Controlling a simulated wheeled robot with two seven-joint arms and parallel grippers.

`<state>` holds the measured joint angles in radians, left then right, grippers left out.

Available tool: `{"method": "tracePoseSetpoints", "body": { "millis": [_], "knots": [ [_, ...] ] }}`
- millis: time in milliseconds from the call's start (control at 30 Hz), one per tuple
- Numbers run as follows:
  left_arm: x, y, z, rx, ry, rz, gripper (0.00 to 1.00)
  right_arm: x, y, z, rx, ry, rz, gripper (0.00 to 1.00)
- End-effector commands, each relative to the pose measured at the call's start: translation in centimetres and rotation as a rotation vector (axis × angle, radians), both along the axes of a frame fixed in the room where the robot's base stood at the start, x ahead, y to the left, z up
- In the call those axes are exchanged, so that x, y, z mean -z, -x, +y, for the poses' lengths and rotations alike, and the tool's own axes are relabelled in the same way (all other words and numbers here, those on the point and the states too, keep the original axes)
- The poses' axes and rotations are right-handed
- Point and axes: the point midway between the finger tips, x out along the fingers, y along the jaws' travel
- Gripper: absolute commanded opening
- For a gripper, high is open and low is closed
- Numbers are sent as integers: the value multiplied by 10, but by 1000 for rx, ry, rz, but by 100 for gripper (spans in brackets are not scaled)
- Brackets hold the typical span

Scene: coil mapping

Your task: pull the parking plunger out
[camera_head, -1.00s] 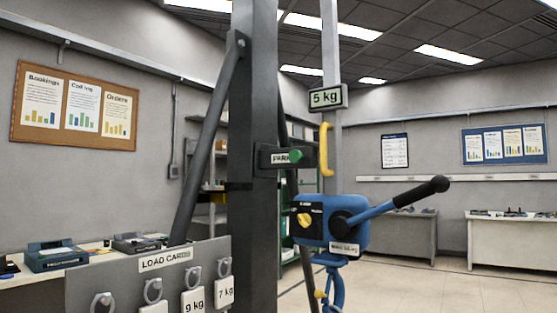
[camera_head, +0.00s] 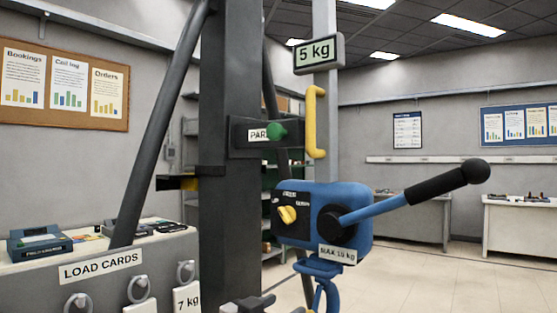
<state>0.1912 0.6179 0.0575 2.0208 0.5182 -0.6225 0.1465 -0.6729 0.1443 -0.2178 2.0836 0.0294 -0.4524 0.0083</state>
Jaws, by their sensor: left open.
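The parking plunger is a round green knob (camera_head: 277,131) at the right end of a dark bracket (camera_head: 240,138) on the thick dark post. The bracket's white label (camera_head: 258,135) reads "PAR", and the knob covers the rest. My left gripper (camera_head: 248,303) is only partly in view at the bottom edge, open, well below the knob and apart from it. My right gripper is not in view.
A blue winch (camera_head: 360,205) with a yellow selector and a black-gripped lever (camera_head: 435,185) is below and right of the knob. A yellow handle (camera_head: 316,122) stands close right. A load cards panel (camera_head: 150,270) is lower left.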

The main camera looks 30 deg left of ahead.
Motion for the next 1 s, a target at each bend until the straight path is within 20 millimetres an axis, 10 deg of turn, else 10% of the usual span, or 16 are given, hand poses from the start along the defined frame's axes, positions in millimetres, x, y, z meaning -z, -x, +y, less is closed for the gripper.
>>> {"method": "tracePoseSetpoints", "body": {
  "millis": [33, 100, 300, 567, 1000],
  "knots": [
    [-66, -5, 20, -16, 2, -92, 58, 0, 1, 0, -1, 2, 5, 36],
    [-135, -1, 41, -29, 20, -186, 58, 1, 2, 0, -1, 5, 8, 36],
    [-263, 36, 76, -47, 59, -369, 58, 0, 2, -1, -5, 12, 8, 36],
    [-303, 41, 84, -47, 78, -421, 58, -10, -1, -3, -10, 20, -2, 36],
    [-340, -43, 76, -46, 79, -419, 58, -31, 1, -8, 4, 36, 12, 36]
  ]
}}
